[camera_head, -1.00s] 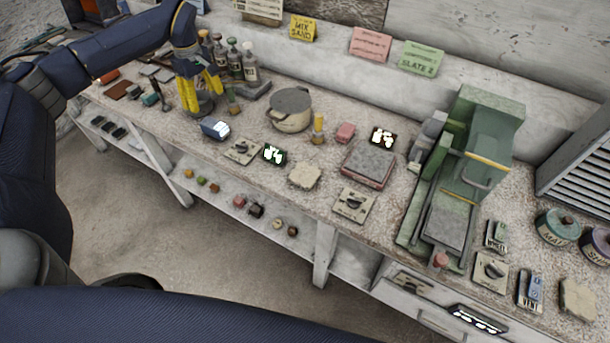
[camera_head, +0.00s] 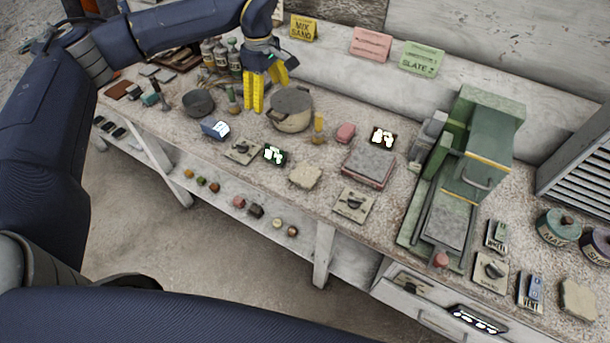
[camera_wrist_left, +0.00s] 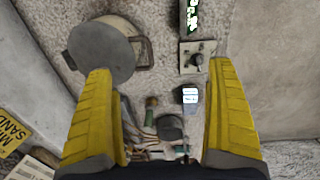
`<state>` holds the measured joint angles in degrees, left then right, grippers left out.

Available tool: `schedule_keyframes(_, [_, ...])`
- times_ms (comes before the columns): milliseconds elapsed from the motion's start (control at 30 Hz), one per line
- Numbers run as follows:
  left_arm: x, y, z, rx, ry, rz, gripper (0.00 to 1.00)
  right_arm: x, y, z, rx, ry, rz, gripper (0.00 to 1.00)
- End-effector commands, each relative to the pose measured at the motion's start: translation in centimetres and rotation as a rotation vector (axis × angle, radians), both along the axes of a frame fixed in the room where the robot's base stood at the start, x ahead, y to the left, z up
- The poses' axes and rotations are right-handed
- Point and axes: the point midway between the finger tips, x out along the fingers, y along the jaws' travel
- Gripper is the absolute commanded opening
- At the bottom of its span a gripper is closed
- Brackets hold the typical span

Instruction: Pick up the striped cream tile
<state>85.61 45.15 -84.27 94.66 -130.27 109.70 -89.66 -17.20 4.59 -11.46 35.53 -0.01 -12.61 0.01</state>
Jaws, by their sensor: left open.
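I cannot make out a striped cream tile in either view. A plain-looking cream slab (camera_head: 306,176) lies mid-bench, and another cream slab (camera_head: 578,298) lies at the right end; no stripes show on them. Small brown and grey flat pieces (camera_head: 118,90) lie at the bench's far left. My left gripper (camera_head: 264,98) is open, with yellow fingers pointing down just left of the lidded pot. In the left wrist view its fingers (camera_wrist_left: 160,70) are wide apart with nothing held between them. My right gripper is not in view.
The lidded pot (camera_head: 290,110) stands close beside my left gripper. A dark bowl (camera_head: 198,103), bottles (camera_head: 228,58) and a small blue-white meter (camera_head: 215,130) stand to its left. A green machine (camera_head: 465,170) and a scale-like block (camera_head: 368,164) stand to the right.

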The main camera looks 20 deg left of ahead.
Motion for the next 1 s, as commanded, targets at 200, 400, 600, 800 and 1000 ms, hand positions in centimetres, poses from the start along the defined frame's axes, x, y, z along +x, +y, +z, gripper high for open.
schedule_keyframes(200, [-2.5,-6.3,0.5,-0.01,0.007,0.242,0.89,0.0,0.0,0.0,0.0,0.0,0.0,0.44])
schedule_keyframes(400, [-5.0,-10.1,0.4,-0.015,0.02,0.512,0.89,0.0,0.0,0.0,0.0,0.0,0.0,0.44])
schedule_keyframes(600, [-7.5,-12.5,0.0,-0.017,0.037,0.811,0.89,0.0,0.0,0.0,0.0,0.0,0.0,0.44])
schedule_keyframes(800, [-9.3,-13.3,-0.5,-0.019,0.052,1.133,0.89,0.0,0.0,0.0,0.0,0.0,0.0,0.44])
schedule_keyframes(1000, [-9.8,-13.5,-0.5,-0.028,0.058,1.396,0.89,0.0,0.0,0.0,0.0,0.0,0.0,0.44])
